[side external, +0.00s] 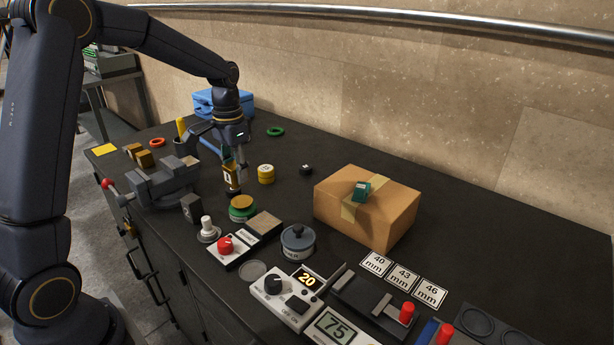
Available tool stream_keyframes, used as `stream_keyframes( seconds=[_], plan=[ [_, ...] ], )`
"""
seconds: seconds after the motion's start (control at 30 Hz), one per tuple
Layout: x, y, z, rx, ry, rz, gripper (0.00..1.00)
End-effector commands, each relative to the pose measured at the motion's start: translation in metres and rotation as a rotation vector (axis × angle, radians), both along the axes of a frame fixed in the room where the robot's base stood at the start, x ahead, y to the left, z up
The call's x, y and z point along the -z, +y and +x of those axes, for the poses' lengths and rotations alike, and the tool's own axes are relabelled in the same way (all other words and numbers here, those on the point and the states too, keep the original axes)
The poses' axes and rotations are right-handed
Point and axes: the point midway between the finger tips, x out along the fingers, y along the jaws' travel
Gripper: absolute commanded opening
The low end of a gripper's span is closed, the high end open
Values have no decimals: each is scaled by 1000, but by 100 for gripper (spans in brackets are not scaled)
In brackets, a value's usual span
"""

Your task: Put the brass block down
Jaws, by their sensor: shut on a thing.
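My gripper (232,163) points down over the middle of the bench and is shut on a brass block (231,178) with a small white label. The block is upright, with something dark at its lower end. I cannot tell from this view whether it touches the bench. Two more brass-coloured blocks, one farther back (134,150) and one nearer (144,159), are at the left behind the grey vise (165,185).
A green and yellow round stack (242,207) is just in front of the held block, and a yellow cylinder (266,173) is to its right. A cardboard box (366,213) stands farther right. Switches and a pot-like lidded item (298,241) crowd the front. Bare bench lies behind the yellow cylinder.

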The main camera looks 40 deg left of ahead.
Motion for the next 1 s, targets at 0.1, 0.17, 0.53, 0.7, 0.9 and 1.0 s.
stream_keyframes(
  seconds=[0.1,0.17,0.53,0.7,0.9,1.0],
  plan=[
    [-4,-36,17,85,-4,0,0],
    [-5,-63,26,147,-4,0,0],
    [-5,-261,33,583,-6,-2,0],
    [-1,-317,15,711,-4,-3,0],
    [4,-342,8,769,1,-4,0],
    [12,-351,23,773,2,-4,0]
  ],
)
